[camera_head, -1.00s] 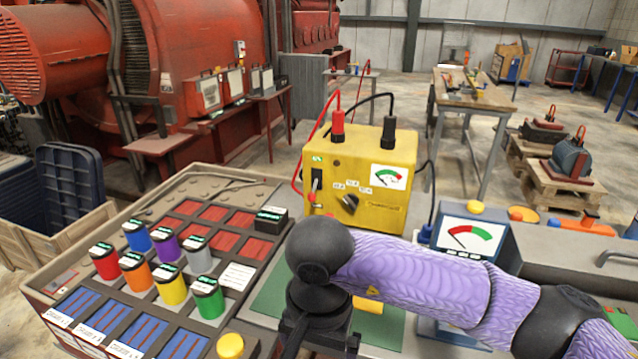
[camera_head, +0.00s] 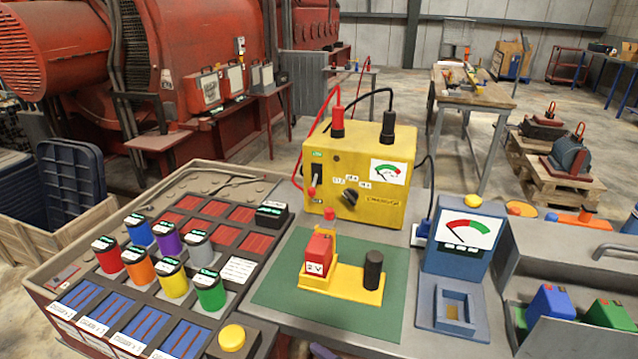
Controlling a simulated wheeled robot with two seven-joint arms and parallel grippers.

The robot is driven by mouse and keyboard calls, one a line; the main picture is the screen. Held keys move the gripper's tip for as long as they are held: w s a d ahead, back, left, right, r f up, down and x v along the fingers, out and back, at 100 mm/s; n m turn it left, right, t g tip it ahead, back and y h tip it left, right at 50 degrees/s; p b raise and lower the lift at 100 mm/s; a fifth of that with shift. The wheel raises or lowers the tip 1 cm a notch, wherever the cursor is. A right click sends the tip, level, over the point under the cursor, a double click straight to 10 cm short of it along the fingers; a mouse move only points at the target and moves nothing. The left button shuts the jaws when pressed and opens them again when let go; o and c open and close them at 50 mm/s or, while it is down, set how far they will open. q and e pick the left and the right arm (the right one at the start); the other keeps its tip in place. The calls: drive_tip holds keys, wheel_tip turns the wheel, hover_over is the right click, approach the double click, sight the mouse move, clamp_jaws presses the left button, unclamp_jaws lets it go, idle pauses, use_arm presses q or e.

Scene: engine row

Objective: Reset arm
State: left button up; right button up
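Neither of my grippers shows, and no part of my arms is in view. The yellow power box (camera_head: 330,165) stands at the back of the bench with a red plug (camera_head: 337,122) and a black plug (camera_head: 388,127) on top. A yellow holder (camera_head: 350,285) lies on the green mat (camera_head: 270,285). It carries a red block marked 2 V (camera_head: 318,256) and an upright black cylinder (camera_head: 373,270). A blue meter (camera_head: 462,262) with a red and green dial stands to the right, with an empty-looking square socket (camera_head: 455,308) in front.
Several coloured cylinders, among them a green one (camera_head: 209,288), stand in the tray (camera_head: 60,268) at left. A yellow button (camera_head: 232,338) sits at the front. A grey bin (camera_head: 530,335) at right holds a blue block (camera_head: 551,303) and a green block (camera_head: 608,315).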

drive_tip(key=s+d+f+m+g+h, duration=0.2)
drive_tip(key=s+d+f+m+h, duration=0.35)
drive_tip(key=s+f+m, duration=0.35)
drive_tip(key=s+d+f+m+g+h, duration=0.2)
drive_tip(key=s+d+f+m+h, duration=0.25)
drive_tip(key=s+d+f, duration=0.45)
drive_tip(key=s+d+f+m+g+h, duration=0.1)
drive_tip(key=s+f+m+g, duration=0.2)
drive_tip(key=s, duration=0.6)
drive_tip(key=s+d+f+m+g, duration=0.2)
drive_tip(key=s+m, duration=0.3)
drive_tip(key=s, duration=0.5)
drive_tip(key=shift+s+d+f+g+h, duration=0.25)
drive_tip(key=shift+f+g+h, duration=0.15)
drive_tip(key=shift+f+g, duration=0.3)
